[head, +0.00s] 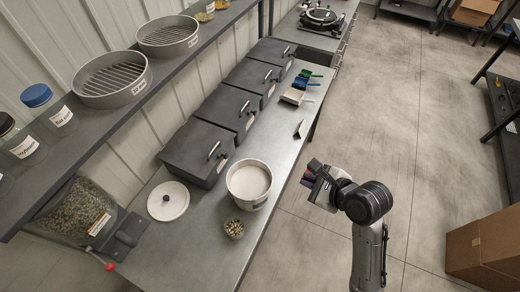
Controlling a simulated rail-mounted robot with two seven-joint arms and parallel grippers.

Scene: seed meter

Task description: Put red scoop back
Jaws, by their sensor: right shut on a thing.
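My right gripper (320,178) is out over the floor, just off the bench's front edge, to the right of the white tub. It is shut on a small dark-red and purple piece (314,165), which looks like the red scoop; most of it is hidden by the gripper. A green scoop (311,73) and a blue scoop (301,83) lie together towards the far end of the bench, next to a pale tray-like holder (292,97). My left gripper is out of view.
The metal bench (205,235) holds a white tub (249,185), a round lid (168,201), a small cup of seeds (234,229) and a row of dark lidded bins (196,152). A shelf with sieves (112,79) overhangs at left. A cardboard box (484,249) stands on the floor.

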